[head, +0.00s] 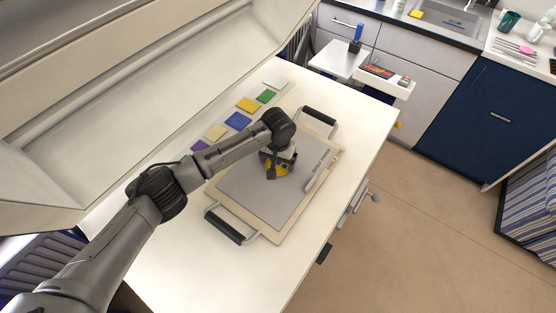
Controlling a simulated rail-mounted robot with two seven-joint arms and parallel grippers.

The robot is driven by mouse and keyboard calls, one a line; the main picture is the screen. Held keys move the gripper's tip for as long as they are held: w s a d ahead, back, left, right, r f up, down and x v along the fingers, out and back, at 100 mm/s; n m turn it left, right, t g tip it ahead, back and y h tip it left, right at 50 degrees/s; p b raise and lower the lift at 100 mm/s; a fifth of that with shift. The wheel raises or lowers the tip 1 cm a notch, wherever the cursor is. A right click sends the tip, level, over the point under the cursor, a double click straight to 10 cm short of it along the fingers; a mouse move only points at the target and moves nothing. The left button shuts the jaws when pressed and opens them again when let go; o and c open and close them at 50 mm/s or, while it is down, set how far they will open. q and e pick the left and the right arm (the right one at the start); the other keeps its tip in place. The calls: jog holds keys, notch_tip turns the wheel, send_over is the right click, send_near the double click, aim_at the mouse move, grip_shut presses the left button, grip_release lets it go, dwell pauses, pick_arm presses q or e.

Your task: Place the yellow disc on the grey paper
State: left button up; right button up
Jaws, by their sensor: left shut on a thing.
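The grey paper (246,193) lies on a cream board with a dark handle at each end, on the white table. My left arm reaches in from the left, and its gripper (272,176) points down over the upper right part of the paper. It is shut on the yellow disc (284,169), which shows partly beside and below the gripper. The gripper hides the rest of the disc. I cannot tell whether the disc touches the paper or is just above it. My right gripper is not in view.
Coloured square tiles, among them a blue one (238,121) and a green one (266,96), lie along the table's back side. A large raised cream kiln lid (150,90) overhangs the left. A grey bar (321,171) lies on the board's right side. The table's front end is clear.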

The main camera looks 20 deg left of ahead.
pick_arm(q)
jog(key=shift+f, duration=0.1)
jog(key=o, duration=0.8)
jog(key=shift+r, duration=0.4)
notch_tip(320, 180, up, 12)
jog(key=p, duration=0.2)
jog(key=shift+f+p, duration=0.25)
jog(key=shift+p, duration=0.05)
